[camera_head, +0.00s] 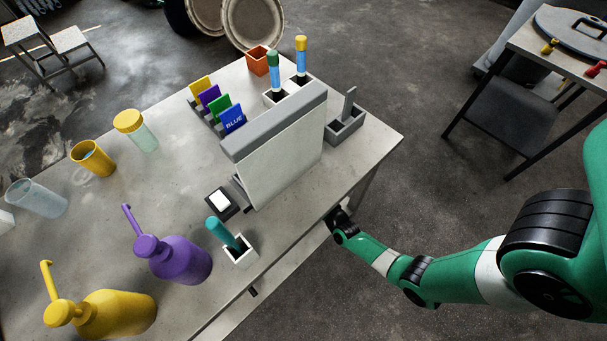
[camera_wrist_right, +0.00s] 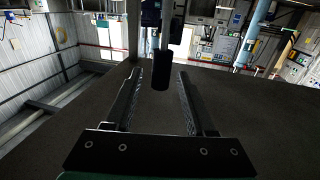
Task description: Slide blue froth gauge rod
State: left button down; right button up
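My right gripper (camera_head: 338,220) is at the right front edge of the table, in front of the grey-white panel. In the right wrist view the right gripper (camera_wrist_right: 160,75) is open. A black cylindrical handle (camera_wrist_right: 162,70) shows between its two fingertips, with a gap on each side. I cannot tell whether it belongs to the blue froth gauge rod. A blue card (camera_head: 232,120) reading "BLUE" stands in a rack with other coloured cards. My left gripper is in neither view.
The table (camera_head: 330,175) holds a grey-topped panel (camera_head: 285,160), a teal cylinder (camera_head: 222,233) in a white holder, a purple bottle (camera_head: 175,258), a yellow bottle (camera_head: 115,312) and two capped tubes (camera_head: 301,60). A black knob (camera_head: 253,292) sits at the front edge.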

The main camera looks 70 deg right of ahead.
jog(key=shift+s+f, duration=0.1)
jog(key=p+v, duration=0.3)
jog(key=v, duration=0.8)
jog(key=shift+s, duration=0.2)
jog(key=shift+a, duration=0.15)
